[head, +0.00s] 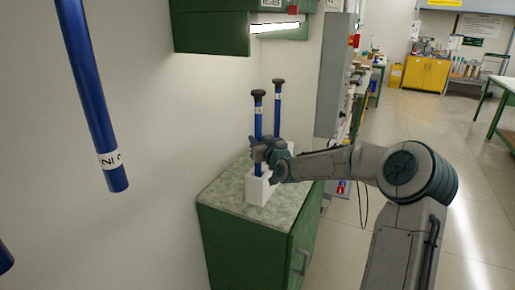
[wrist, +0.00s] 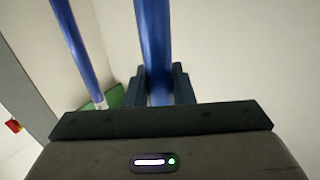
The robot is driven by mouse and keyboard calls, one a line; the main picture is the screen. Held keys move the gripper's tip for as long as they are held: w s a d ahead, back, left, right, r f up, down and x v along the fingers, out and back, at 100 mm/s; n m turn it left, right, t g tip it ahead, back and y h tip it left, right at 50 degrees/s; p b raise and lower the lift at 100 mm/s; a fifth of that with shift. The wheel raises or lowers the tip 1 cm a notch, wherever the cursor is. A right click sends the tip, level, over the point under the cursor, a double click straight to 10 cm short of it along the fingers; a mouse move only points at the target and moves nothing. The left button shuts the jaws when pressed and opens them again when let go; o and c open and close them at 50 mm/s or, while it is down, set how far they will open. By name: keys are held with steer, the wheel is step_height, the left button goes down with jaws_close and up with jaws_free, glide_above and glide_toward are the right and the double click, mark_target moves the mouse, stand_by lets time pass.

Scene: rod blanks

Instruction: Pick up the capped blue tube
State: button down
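The second tube (wrist: 82,50) shows to the left there, apart from the fingers. The tube's lower end is hidden.
The block stands on a green cabinet (head: 245,245) with a speckled top, beside a pale wall. A green wall unit (head: 210,30) with a lamp hangs above the tubes. A large blue rod (head: 90,95) with a label shows close by at upper left. Open floor lies to the right.

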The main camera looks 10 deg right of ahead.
mark_target(261, 107)
steer(key=shift+r, duration=0.15)
steer(key=shift+s+d+r+b, duration=0.1)
steer(key=shift+d+r+b, duration=0.1)
steer(key=shift+b, duration=0.15)
step_height(261, 107, up, 11)
steer(key=shift+r+b, duration=0.1)
steer(key=shift+b, duration=0.2)
steer(key=s+d+p, duration=0.1)
steer(key=s+d, duration=1)
steer(key=d, duration=0.4)
steer(key=shift+s+d+f, duration=0.2)
steer(key=shift+s+d, duration=0.1)
steer(key=shift+d, duration=0.1)
steer(key=shift+r, duration=0.15)
steer(key=shift+r+p, duration=0.4)
steer(key=shift+p, duration=0.25)
